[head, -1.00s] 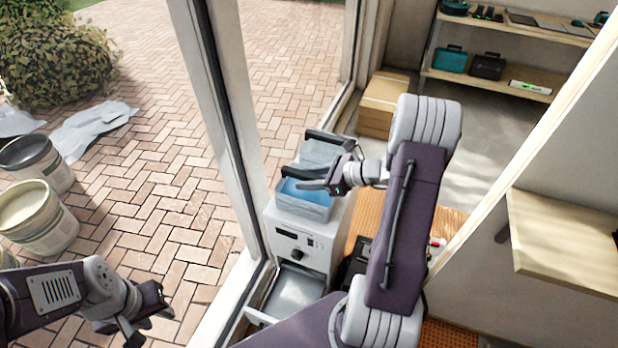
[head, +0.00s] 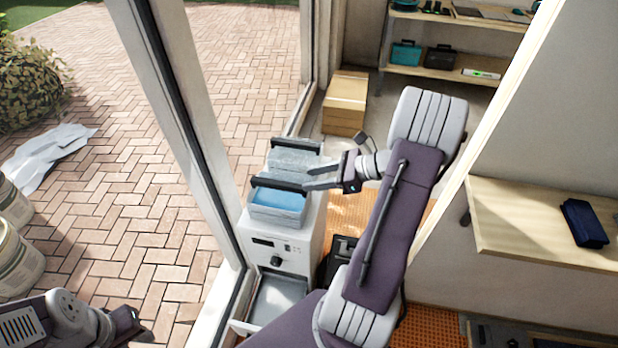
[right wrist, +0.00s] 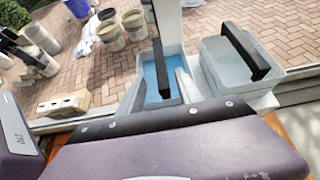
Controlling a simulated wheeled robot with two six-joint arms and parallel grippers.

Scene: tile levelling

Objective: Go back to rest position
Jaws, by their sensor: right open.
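My right gripper (head: 309,178) is open and empty in the head view. Its fingers point left, by the right side of two handled tubs on a white machine (head: 283,258). The front tub (head: 279,208) is blue inside with a black handle, and it also shows in the right wrist view (right wrist: 150,80). The rear tub (head: 294,160) is pale grey with a black handle. I cannot tell whether the fingers touch a tub. My left gripper (head: 128,322) is low at the left, partly cut off; its jaws are unclear.
A window frame post (head: 190,130) stands left of the machine, with brick paving outside. A cardboard box (head: 345,103) is on the floor behind. A wooden shelf (head: 540,225) with a dark blue item (head: 583,222) is at the right. Buckets (head: 15,262) stand at the left.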

